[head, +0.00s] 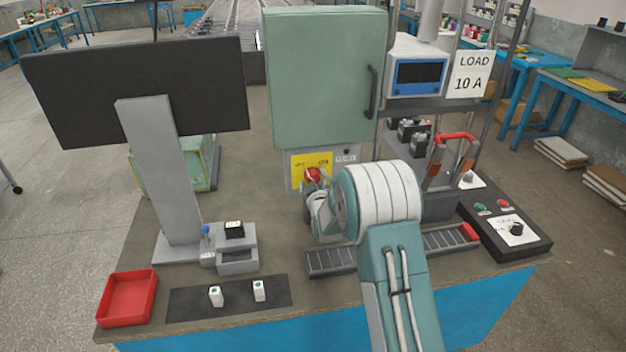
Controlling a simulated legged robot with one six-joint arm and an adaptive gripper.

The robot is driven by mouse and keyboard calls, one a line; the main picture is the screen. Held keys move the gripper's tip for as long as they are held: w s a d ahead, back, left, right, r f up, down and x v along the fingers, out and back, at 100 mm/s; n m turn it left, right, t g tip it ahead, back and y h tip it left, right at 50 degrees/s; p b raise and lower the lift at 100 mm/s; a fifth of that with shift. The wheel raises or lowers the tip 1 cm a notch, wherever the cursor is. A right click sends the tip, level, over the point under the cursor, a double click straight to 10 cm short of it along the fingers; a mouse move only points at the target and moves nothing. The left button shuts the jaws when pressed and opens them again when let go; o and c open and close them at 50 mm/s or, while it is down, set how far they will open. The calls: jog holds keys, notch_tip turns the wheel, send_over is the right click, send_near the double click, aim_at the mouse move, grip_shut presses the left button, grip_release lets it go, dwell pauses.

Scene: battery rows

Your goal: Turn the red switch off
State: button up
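The red switch (312,173) is a red knob on a yellow plate (298,160) low on the front of the green cabinet (325,80). The plate has small lettering at its upper left and upper right, seemingly OFF and ON. Which way the knob points is too small to tell. My arm reaches in from the front, and its wrist bends toward the plate. My gripper (316,187) is right at the knob, overlapping its lower part in the view. Whether it touches the knob, and how its fingers stand, is hidden or too small to tell.
A red-handled frame (455,137) and a black box with buttons and a dial (510,233) stand to the right. A slotted grey strip (330,261) lies below my wrist. A monitor (140,90), red tray (128,298) and dark mat with two white pieces (185,303) are left.

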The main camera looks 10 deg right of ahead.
jog(key=shift+s+r, duration=0.1)
jog(key=s, duration=1.1)
jog(key=shift+s, duration=0.35)
jog(key=s+r+m+g, duration=0.3)
jog(key=s+r+g, duration=0.3)
jog(key=s+r, duration=0.5)
jog(key=s+r+m+g, duration=0.1)
jog(key=s+m+g, duration=0.1)
jog(key=s, duration=1)
jog(key=s+r+m+g, duration=0.2)
jog(key=s+g, duration=0.2)
jog(key=s, duration=0.8)
jog(key=shift+s+d, duration=0.15)
jog(key=shift+s, duration=0.25)
jog(key=shift+r, duration=0.1)
